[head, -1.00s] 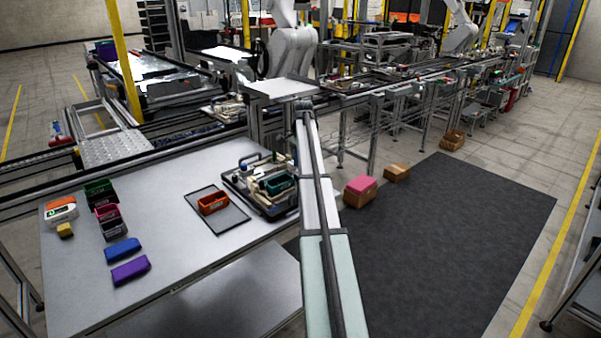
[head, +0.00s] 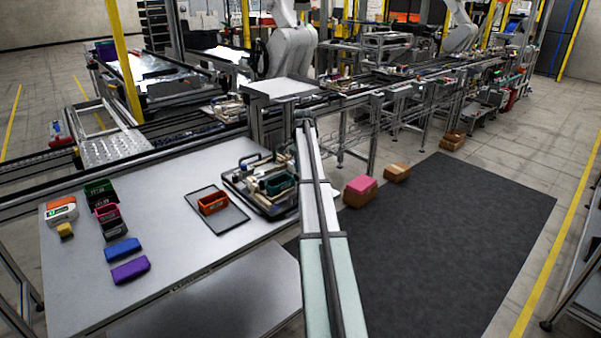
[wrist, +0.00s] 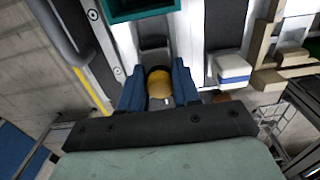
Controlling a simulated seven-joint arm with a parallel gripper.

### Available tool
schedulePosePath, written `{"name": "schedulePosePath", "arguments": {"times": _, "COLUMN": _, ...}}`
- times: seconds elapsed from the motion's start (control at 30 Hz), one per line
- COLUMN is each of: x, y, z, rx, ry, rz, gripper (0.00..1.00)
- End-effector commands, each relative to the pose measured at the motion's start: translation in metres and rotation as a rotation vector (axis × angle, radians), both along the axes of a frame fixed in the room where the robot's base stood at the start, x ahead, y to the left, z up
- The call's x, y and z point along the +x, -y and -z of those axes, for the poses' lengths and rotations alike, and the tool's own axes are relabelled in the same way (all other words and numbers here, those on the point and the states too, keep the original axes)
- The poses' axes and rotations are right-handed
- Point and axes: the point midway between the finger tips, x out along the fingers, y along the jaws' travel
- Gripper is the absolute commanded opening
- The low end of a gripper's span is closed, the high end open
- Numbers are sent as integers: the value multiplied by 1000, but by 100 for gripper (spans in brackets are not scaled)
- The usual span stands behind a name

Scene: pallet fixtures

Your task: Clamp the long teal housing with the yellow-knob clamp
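The long teal housing (head: 279,184) sits in the pallet fixture (head: 270,213) on the table, and part of it shows at the top of the wrist view (wrist: 143,8). The yellow knob (wrist: 159,84) of the clamp is between the blue fingers of my gripper (wrist: 160,88), below the housing in the wrist view. I see no clear gap between fingers and knob, but cannot tell if they grip it. A dark clamp part (wrist: 154,46) lies between knob and housing. In the head view my arm hides the gripper and knob.
A white-and-blue block (wrist: 231,70) and tan stepped pieces (wrist: 283,50) are right of my fingers. An orange bin (head: 212,203) on a dark tray (head: 232,222) is left of the fixture. Several bins and blocks stand farther left; the front middle tabletop is clear.

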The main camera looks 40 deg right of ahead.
Motion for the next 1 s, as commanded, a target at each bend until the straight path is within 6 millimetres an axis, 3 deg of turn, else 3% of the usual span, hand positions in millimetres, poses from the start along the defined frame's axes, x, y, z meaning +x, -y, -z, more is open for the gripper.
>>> {"name": "schedulePosePath", "arguments": {"times": 0.2, "x": 0, "y": 0, "z": 0, "rx": 0, "ry": -1, "rz": 0, "gripper": 5}}
{"name": "schedulePosePath", "arguments": {"times": 1.0, "x": -1, "y": -13, "z": 0, "rx": 1, "ry": -1, "rz": 0, "gripper": 5}}
